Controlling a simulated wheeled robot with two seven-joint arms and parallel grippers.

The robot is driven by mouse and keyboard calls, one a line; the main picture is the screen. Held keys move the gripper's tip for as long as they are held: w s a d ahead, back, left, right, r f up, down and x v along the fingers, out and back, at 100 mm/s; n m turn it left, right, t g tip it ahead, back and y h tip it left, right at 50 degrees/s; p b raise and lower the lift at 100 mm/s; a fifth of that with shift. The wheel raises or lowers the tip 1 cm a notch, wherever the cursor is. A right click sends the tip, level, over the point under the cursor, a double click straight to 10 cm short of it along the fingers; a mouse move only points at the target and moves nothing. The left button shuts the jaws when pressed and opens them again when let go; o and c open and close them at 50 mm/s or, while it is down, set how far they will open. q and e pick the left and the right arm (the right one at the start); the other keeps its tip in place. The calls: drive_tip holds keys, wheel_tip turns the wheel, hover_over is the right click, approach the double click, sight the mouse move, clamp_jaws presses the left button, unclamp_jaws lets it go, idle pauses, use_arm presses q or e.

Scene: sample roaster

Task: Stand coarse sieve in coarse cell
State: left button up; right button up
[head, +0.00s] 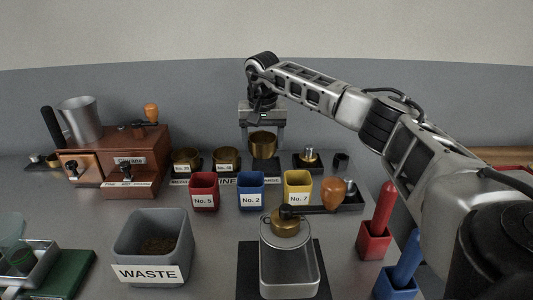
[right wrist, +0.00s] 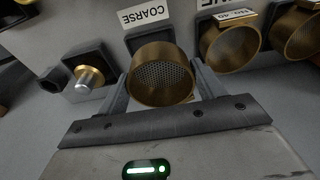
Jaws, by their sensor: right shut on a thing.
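The coarse sieve is a brass cup with a mesh floor (head: 262,147), in my right gripper (head: 262,136) at the back of the bench. In the right wrist view the sieve (right wrist: 161,78) sits between the two fingers, mesh visible inside. The coarse cell is a black holder with a white COARSE label (right wrist: 145,14); in the head view its dark body (head: 264,166) shows just below the sieve. The sieve looks higher than its neighbours and over the cell; I cannot tell whether it touches. My left gripper is not in view.
Brass sieves (head: 226,158) (head: 186,160) stand in cells to the left. A black block with a metal knob (head: 308,157) is to the right. Red (head: 204,191), blue (head: 250,191) and yellow (head: 298,187) cups stand in front. A grey WASTE bin (head: 153,244) is nearer.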

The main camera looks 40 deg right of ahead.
sight(266, 154)
drive_tip(key=shift+d+f, duration=0.4)
drive_tip(key=shift+f, duration=0.05)
drive_tip(key=f, duration=0.3)
drive_tip(key=shift+d, duration=0.35)
drive_tip(key=shift+f, duration=0.4)
drive_tip(key=shift+f, duration=0.2)
drive_tip(key=o, duration=1.1)
drive_tip(key=r, duration=0.8)
drive_tip(key=s+a+r, duration=0.1)
drive_tip(key=r, duration=0.3)
drive_tip(key=shift+s+a+r, duration=0.1)
drive_tip(key=shift+r, duration=0.05)
